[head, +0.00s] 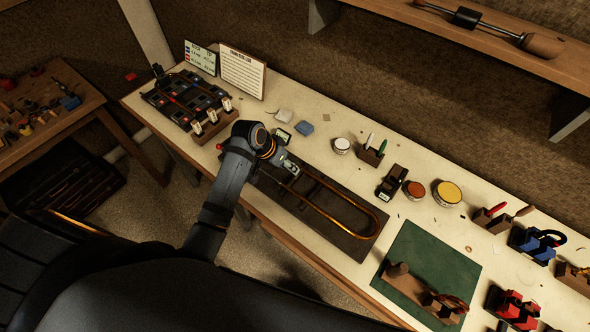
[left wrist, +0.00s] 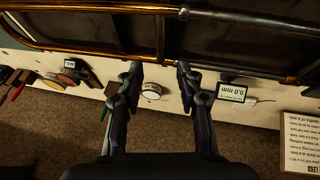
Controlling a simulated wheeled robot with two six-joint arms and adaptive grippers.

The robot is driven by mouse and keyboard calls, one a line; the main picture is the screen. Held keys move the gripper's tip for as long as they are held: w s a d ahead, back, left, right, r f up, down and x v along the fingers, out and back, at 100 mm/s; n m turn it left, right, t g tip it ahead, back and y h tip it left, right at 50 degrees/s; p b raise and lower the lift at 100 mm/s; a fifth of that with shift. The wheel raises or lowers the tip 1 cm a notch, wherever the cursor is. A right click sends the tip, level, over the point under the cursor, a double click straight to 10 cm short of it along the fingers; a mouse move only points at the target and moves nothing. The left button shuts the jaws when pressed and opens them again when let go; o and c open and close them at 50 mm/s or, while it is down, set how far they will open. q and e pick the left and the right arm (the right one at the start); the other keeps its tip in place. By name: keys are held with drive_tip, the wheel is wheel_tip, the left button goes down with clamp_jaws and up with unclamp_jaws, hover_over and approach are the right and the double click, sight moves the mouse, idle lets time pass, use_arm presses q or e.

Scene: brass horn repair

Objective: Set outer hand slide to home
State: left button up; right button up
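The outer hand slide (head: 349,192) is a long brass U of two parallel tubes. It lies on a dark mat (head: 352,233) in the middle of the bench, its bow pointing right. My left gripper (head: 292,167) is over the slide's left end. In the left wrist view, my left gripper (left wrist: 158,66) is open and empty. A brass cross brace (left wrist: 160,40) lines up with the gap between its fingertips; whether they straddle it or stop short, I cannot tell. The slide's far left end is hidden by my arm. My right gripper is not in view.
A small display (left wrist: 230,92) reads 0.0 mm. A dark rack with horn parts (head: 190,100) and two sign boards (head: 242,72) stand at the back left. A green mat with a wooden stand (head: 425,260) lies right of the slide. Tins (head: 447,193) line the back.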

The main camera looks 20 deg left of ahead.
use_arm(q)
drive_tip(key=p+x, duration=0.1)
drive_tip(key=x, duration=0.5)
drive_tip(key=shift+w, duration=0.2)
drive_tip(key=shift+d+f, duration=0.1)
drive_tip(key=shift+f, duration=0.25)
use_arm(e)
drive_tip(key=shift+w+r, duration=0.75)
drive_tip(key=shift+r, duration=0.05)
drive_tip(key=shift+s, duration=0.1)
use_arm(q)
drive_tip(key=shift+c, duration=1)
clamp_jaws()
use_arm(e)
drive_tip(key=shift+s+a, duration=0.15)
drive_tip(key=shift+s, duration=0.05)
